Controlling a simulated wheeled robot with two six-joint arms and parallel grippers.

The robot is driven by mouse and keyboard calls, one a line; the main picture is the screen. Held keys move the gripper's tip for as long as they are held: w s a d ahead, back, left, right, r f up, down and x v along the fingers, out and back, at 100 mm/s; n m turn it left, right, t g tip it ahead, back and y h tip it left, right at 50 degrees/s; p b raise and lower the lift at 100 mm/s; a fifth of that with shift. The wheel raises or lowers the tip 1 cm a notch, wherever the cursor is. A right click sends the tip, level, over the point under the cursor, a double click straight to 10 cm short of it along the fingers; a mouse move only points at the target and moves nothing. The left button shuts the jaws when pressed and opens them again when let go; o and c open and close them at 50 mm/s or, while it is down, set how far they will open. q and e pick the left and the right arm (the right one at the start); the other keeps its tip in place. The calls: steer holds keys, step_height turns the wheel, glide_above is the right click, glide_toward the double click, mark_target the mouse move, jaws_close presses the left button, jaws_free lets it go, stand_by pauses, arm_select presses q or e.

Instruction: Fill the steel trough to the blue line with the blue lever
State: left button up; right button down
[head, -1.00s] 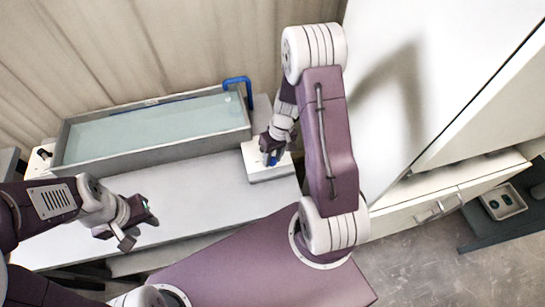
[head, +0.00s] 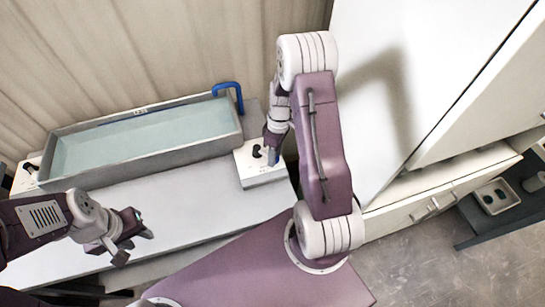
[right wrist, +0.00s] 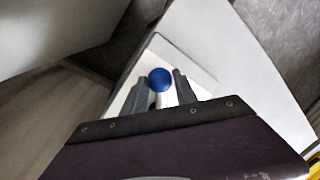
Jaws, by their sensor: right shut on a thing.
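The steel trough (head: 215,152) stands on the bench at the left and holds pale blue-green water. A small marking shows on its back inner wall; I cannot make out the water's exact height against a blue line. The blue lever (head: 274,158) stands on a white control box (head: 262,178) right of the trough. My right gripper (head: 272,148) is shut on it; the right wrist view shows its round blue knob (right wrist: 160,79) between the two fingers. My left gripper (head: 133,246) is open and empty, above the bench in front of the trough.
A blue spout (head: 239,92) bends over the trough's back right corner. A black knob (head: 257,151) sits on the same box, left of the lever. Another white box (head: 25,178) stands at the trough's left end. The bench front (head: 190,205) is clear.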

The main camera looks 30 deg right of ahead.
steer(key=shift+w+d+n, duration=0.15)
steer(key=shift+d+n, duration=0.05)
steer(key=shift+n, duration=0.1)
steer(key=c, duration=1)
jaws_free()
step_height(320, 180, up, 9)
steer(key=w+d, duration=0.1)
steer(key=shift+d, duration=0.2)
